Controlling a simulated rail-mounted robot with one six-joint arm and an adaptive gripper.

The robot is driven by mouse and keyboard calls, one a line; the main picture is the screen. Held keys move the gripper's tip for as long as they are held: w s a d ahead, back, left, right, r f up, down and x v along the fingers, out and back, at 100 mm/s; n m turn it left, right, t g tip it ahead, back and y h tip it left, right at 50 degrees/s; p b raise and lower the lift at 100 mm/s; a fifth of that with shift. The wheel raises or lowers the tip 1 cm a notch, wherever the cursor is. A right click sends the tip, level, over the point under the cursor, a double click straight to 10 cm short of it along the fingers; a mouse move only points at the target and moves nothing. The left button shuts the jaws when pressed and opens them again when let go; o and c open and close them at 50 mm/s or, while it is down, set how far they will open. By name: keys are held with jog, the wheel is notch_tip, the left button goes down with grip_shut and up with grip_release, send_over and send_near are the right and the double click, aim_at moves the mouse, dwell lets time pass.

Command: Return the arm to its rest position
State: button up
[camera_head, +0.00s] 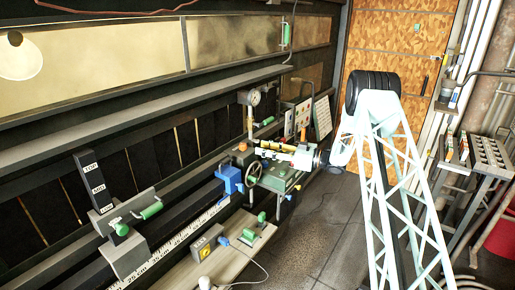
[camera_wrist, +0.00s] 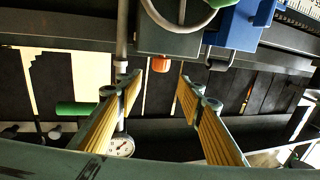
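My gripper (camera_head: 262,149) reaches left from the end of my pale lattice arm, over the workbench beside the wall. In the wrist view my gripper (camera_wrist: 159,82) shows two yellow-padded fingers spread apart, with nothing between them. An orange knob (camera_wrist: 160,63) on a grey box lies beyond the gap, apart from the fingertips. In the head view the fingers are close to the grey handwheel (camera_head: 253,173) and the pressure gauge post.
The pressure gauge (camera_head: 253,97) stands behind the gripper. A blue block (camera_head: 230,179) sits on the rail to its left. A bench (camera_head: 468,165) with a rack stands at right, near a red bin (camera_head: 499,238). Floor (camera_head: 335,215) is open between the bench and the workbench.

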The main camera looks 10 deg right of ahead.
jog(key=shift+s+d, duration=0.3)
jog(key=shift+d, duration=0.1)
jog(key=shift+w+r, duration=0.1)
jog(key=shift+r, duration=0.05)
